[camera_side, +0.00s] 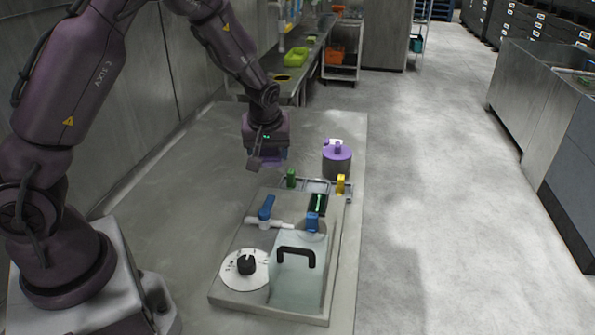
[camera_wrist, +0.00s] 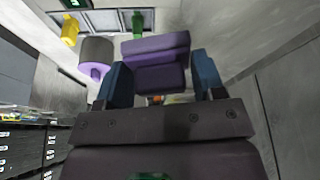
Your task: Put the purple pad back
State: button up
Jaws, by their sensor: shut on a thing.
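My gripper (camera_side: 268,153) hangs above the bench, left of a grey cylinder with a purple top (camera_side: 337,153). In the wrist view my gripper (camera_wrist: 162,80) has its two dark blue fingers on either side of the purple pad (camera_wrist: 156,50), shut on it. In the side view only a small purple part of the pad (camera_side: 274,160) shows below my gripper; the rest is hidden. The pad appears clear of the bench. The cylinder also shows in the wrist view (camera_wrist: 97,50), left of the pad.
A panel (camera_side: 238,292) with a dial, blue handles and a clear lid with a black handle (camera_side: 296,252) lies nearer the camera. Upright green (camera_side: 291,178) and yellow (camera_side: 340,184) clips stand at its far edge. The bench left of my gripper is clear.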

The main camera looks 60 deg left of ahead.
jog(key=a, duration=0.6)
jog(key=m, duration=0.3)
send_over(297, 165)
jog(key=s+d, duration=0.2)
jog(key=shift+t, duration=0.4)
jog(key=f, duration=0.9)
jog(key=shift+w+a+f, duration=0.2)
jog(key=shift+a+f, duration=0.05)
jog(key=shift+f, duration=0.15)
jog(key=shift+w+a+f, duration=0.1)
jog(key=shift+w+f, duration=0.15)
jog(key=shift+f, duration=1.6)
jog(key=shift+f, duration=0.1)
jog(key=o, duration=0.9)
